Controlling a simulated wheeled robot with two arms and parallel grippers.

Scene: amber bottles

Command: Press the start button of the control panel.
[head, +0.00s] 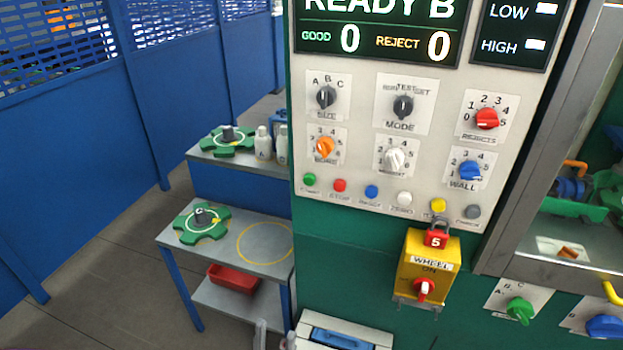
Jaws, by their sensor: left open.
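The control panel (350,75) is a light grey board on a green cabinet. Its green button (309,179) is at the left end of the button row, with a small blurred label below that seems to read START. A red button (339,185), a blue button (372,192), a white button (404,198), a yellow button (438,205) and a grey button (473,211) follow to the right. My left gripper (275,338) just shows at the bottom edge, open, well below the green button and apart from the panel. My right gripper is out of view.
Knobs sit above the buttons. A yellow WHEEL box (425,275) with a red switch and red tag juts out below right. A grey table (235,232) with a green part and a red bin (233,279) stands left. A blue-handled box (342,335) is at the bottom.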

